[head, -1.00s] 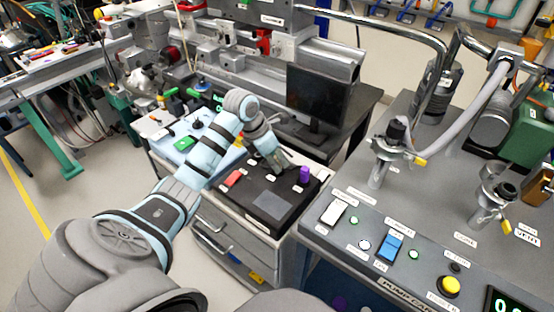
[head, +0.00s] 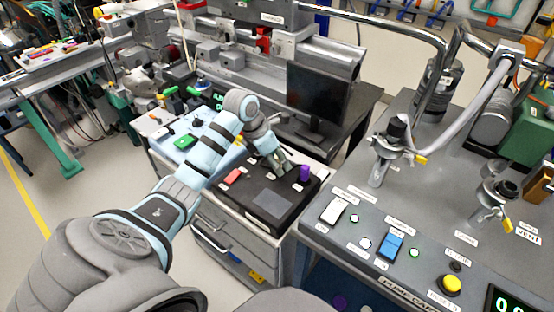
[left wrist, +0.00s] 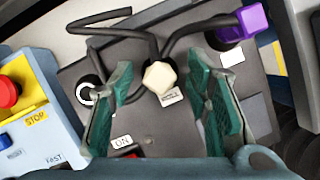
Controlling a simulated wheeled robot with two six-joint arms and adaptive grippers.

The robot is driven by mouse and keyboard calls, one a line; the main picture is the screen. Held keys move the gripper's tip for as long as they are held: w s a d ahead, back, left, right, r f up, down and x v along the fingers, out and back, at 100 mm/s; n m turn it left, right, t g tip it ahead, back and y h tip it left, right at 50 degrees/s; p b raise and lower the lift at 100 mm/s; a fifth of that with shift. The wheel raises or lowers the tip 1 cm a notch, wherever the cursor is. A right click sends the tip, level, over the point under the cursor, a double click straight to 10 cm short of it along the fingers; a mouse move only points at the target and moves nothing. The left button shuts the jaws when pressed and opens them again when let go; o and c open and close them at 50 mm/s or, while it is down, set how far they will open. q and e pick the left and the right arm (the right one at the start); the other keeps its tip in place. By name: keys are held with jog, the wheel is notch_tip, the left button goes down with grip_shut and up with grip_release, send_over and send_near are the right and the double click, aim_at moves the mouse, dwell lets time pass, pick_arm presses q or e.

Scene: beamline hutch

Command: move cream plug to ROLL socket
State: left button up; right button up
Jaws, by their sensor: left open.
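The cream plug (left wrist: 159,77) shows in the left wrist view with a dark cable behind it, on a dark panel box (left wrist: 140,150). My left gripper (left wrist: 163,115) is open, its green-padded fingers on either side of the cream plug with gaps showing. In the head view the left gripper (head: 277,163) is low over the black panel box (head: 240,198) and hides the cream plug. A purple plug (left wrist: 238,24) is at the upper right of the wrist view and also shows in the head view (head: 304,173). A round white-ringed socket (left wrist: 87,93) is left of the fingers. I cannot read a ROLL label.
A blue box with a red stop button (left wrist: 8,92) adjoins the panel on the left. A monitor (head: 318,95) stands behind the panel. The pump cart (head: 430,230) with switches and pipes is to the right. Dark cables cross the panel's far side.

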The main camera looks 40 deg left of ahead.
pick_arm(q)
jog(key=v, duration=1.2)
jog(key=shift+f, duration=0.1)
